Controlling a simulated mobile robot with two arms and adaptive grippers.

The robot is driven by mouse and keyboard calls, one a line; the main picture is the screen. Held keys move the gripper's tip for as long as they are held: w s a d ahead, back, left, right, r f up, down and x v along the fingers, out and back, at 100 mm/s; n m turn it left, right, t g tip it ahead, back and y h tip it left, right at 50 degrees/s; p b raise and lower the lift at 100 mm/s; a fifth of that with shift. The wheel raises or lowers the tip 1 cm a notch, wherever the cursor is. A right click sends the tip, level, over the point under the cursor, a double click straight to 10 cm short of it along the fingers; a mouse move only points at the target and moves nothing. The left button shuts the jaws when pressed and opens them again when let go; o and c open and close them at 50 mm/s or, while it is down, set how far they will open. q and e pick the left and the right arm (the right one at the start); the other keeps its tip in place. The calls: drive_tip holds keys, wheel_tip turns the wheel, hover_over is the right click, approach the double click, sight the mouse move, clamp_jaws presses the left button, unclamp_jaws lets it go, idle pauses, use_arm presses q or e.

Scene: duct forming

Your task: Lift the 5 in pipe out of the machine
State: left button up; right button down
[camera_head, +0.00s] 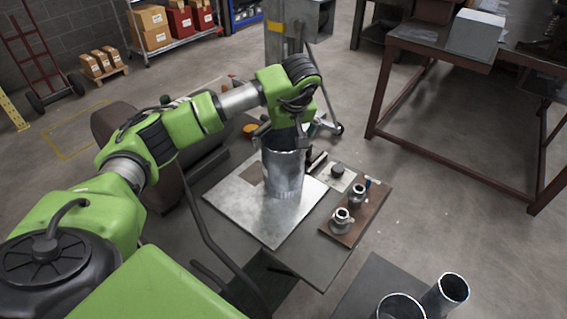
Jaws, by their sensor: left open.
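A shiny metal pipe (284,178) stands upright on the bright metal plate of the machine (240,205). My left gripper (284,138) is at the pipe's top rim, coming down from above with its arm reaching in from the left. It is open, with dark fingers near the rim. The gripper and wrist hide part of the pipe's opening, and I cannot tell whether the fingers touch the wall. My right gripper is not in view.
A brown board (360,212) with metal fittings lies right of the plate. Two more pipes, one wide (400,307) and one narrower (446,294), stand at the lower right. A brown-framed workbench (440,150) stands at the upper right, with clear floor between.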

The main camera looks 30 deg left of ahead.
use_arm(q)
drive_tip(key=shift+w+a+f, duration=0.15)
drive_tip(key=shift+a+f, duration=0.1)
drive_tip(key=shift+f, duration=0.4)
drive_tip(key=c, duration=1.6)
drive_tip(key=shift+c, duration=0.8)
drive_tip(key=shift+r, duration=0.15)
